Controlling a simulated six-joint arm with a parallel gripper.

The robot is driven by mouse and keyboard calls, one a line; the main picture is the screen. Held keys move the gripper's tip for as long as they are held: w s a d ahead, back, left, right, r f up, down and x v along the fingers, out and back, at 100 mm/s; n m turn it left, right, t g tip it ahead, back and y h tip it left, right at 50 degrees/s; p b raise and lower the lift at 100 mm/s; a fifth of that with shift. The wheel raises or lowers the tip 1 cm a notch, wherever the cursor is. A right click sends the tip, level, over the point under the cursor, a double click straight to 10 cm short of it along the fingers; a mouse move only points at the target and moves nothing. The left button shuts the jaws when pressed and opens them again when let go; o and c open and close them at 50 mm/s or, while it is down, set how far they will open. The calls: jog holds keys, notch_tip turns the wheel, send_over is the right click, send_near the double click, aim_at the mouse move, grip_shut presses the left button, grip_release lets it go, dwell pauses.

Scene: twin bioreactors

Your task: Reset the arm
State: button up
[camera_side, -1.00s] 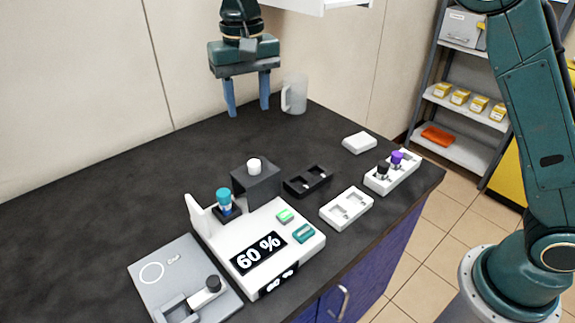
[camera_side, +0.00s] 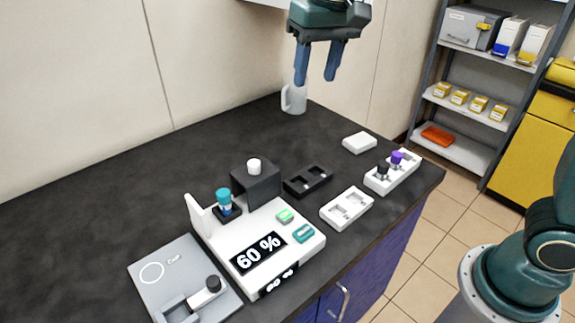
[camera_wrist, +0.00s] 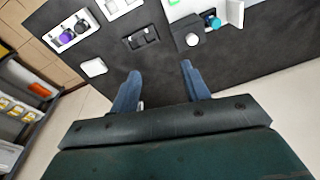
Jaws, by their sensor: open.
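My gripper (camera_side: 317,74) is up in the air above the back right of the dark bench (camera_side: 120,180), over the area of the white mug (camera_side: 294,97). Its two blue fingers are apart with nothing between them. In the wrist view my gripper (camera_wrist: 158,80) is open and empty, with the bench below and beyond its fingertips. One finger partly overlaps the mug's top in the side view, and I cannot tell how far apart they are.
A white device (camera_side: 262,245) reading 60 % holds a teal-capped vial (camera_side: 224,200). Nearby are a dark block with a white cap (camera_side: 256,184), a black holder (camera_side: 308,181), a white tray (camera_side: 346,208), a white rack with black- and purple-capped vials (camera_side: 393,173), and a white box (camera_side: 359,143).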

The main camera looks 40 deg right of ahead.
jog(key=s+d+f+t, duration=0.1)
jog(key=s+d, duration=0.2)
jog(key=s, duration=0.4)
jog(key=s+d+f+n+t, duration=0.1)
jog(key=s+d+f, duration=0.1)
jog(key=s, duration=0.6)
jog(key=s+d+f+n+t, duration=0.1)
jog(key=s+d+f, duration=0.1)
jog(key=s+d, duration=0.3)
jog(key=s, duration=0.3)
jog(key=shift+f+t, duration=0.2)
jog(key=shift+t, duration=0.2)
